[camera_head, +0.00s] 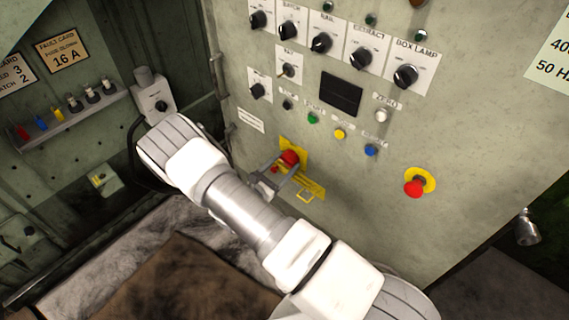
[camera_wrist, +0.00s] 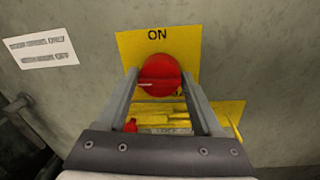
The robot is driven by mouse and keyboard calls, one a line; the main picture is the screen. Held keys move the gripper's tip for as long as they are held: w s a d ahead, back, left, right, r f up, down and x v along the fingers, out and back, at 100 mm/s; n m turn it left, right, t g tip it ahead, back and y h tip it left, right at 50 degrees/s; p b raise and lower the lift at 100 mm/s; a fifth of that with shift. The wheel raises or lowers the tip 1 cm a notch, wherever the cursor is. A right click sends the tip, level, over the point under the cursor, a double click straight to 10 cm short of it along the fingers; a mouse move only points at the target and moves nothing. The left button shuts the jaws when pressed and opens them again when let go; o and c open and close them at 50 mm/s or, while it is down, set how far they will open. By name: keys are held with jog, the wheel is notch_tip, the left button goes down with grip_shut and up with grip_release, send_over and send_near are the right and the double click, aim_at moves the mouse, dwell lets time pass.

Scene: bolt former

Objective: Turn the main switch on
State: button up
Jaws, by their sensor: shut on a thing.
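The main switch is a red rotary knob (camera_wrist: 160,75) on a yellow plate (camera_wrist: 190,50) marked ON at its top, in the wrist view. It also shows as the red knob (camera_head: 290,157) at the lower middle of the panel in the head view. My gripper (camera_wrist: 160,82) has one finger on each side of the knob and is shut on it. A short pale line on the knob's face lies about level. A smaller red part (camera_wrist: 131,125) and yellow pieces show below the knob, between the fingers. In the head view my gripper (camera_head: 287,168) partly covers the plate.
Several black rotary knobs (camera_head: 321,42) fill the panel top, with coloured buttons (camera_head: 340,134) below them. A red emergency button (camera_head: 414,188) on a yellow disc is at right. A shelf of coloured fuses (camera_head: 58,115) is at left. A white label (camera_wrist: 40,47) is beside the plate.

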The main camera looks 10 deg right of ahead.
jog(key=shift+f, duration=0.1)
jog(key=m+b, duration=0.2)
jog(key=m, duration=0.2)
jog(key=shift+s+f, duration=0.1)
jog(key=m+b, duration=0.1)
jog(key=m, duration=0.4)
jog(key=shift+d+f+h+b, duration=0.1)
jog(key=shift+h+b, duration=0.2)
jog(key=shift+b, duration=0.05)
jog(key=m+b, duration=0.1)
jog(key=m, duration=0.3)
jog(key=shift+f+m+h+b, duration=0.1)
jog(key=shift+m+h+b, duration=0.2)
jog(key=shift+m+b, duration=0.1)
jog(key=m+b, duration=0.1)
jog(key=m, duration=0.3)
jog(key=shift+g+b, duration=0.3)
jog(key=shift+m, duration=0.5)
jog(key=o, duration=1.3)
jog(key=p+v, duration=0.2)
jog(key=v, duration=1.5)
jog(key=shift+a, duration=0.3)
